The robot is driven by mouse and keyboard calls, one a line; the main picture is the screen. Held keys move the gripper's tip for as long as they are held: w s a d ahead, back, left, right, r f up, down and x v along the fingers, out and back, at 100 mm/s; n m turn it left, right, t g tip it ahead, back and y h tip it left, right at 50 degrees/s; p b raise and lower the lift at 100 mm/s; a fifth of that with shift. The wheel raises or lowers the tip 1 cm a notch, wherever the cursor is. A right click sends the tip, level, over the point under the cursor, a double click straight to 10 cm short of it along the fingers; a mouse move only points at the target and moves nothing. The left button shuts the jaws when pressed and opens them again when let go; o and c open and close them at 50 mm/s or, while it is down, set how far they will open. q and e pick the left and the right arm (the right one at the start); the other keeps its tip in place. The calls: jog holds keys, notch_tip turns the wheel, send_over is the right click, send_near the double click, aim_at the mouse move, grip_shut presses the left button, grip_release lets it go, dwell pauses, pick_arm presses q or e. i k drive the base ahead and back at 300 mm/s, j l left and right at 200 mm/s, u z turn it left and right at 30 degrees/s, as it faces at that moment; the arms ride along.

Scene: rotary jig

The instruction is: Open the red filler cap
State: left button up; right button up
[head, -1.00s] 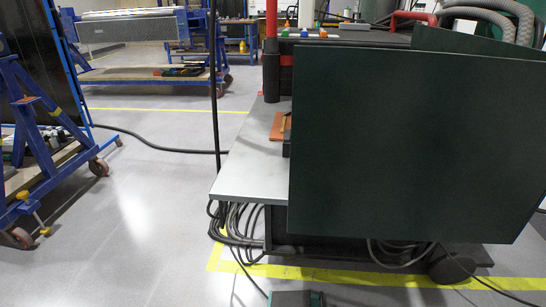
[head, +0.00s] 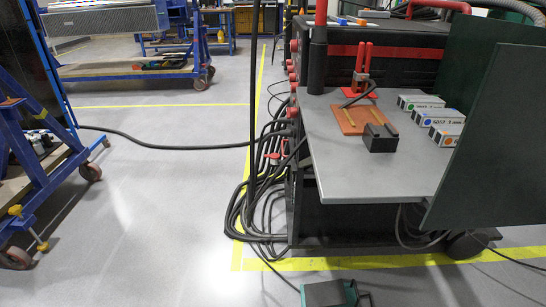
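I cannot make out the red filler cap for certain. Several small red round fittings (head: 292,68) sit in a column on the left side of the dark machine (head: 400,65). They are too small to tell whether any is a cap. A red two-pronged upright piece (head: 363,62) stands at the back of the grey tabletop (head: 345,180). Neither of my grippers is in view.
An orange board (head: 350,120) and a black block (head: 380,138) lie on the tabletop, beside several small white boxes (head: 447,134). A dark green panel (head: 495,140) blocks the right. Cables (head: 250,205) hang left of the table. A blue trolley (head: 130,70) stands behind open floor.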

aim_at(274, 156)
jog(key=i+j+z, duration=0.15)
jog(key=i+j, duration=2.2)
jog(key=j, duration=0.15)
